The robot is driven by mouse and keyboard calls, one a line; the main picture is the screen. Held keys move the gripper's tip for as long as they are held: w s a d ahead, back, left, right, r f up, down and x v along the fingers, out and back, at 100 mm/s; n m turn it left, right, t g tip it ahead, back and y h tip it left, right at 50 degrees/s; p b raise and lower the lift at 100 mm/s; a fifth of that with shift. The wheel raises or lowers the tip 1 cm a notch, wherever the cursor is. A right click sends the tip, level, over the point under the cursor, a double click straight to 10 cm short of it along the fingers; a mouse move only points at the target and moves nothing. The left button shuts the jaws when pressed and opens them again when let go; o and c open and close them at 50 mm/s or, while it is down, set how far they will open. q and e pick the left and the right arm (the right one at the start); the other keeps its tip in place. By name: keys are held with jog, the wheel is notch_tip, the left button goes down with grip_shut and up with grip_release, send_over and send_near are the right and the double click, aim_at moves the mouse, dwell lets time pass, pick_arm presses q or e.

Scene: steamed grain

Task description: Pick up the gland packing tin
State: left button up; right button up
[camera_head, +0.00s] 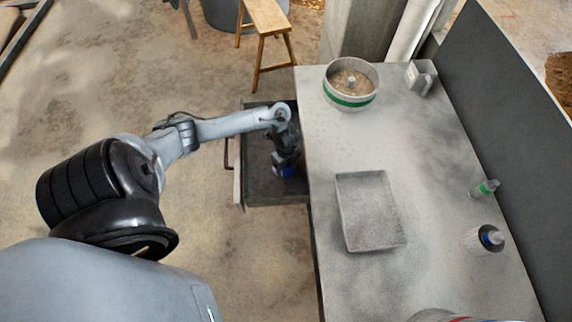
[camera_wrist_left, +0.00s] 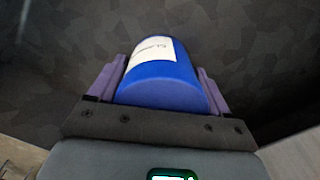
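The gland packing tin (camera_wrist_left: 165,85) is a blue cylinder with a white label in the left wrist view. It fills the gap between the purple fingers of my left gripper (camera_wrist_left: 163,88), which press along both its sides. Its near end lies close to the palm. In the head view my left gripper (camera_head: 284,168) reaches down into the open dark drawer (camera_head: 258,190), and a small patch of the blue tin (camera_head: 286,172) shows below it. Whether the tin touches the drawer floor cannot be told. My right gripper is in neither view.
The grey worktop (camera_head: 330,135) stands right beside the drawer. It holds a round pan with a green band (camera_head: 350,101), a shallow grey tray (camera_head: 370,210), a small green-banded bottle (camera_head: 484,188) and a white jar (camera_head: 480,241). A wooden stool (camera_head: 268,18) stands behind the drawer.

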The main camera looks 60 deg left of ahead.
pick_arm(q)
jog(key=c, duration=0.7)
jog(key=shift+c, duration=0.3)
jog(key=shift+r, duration=0.15)
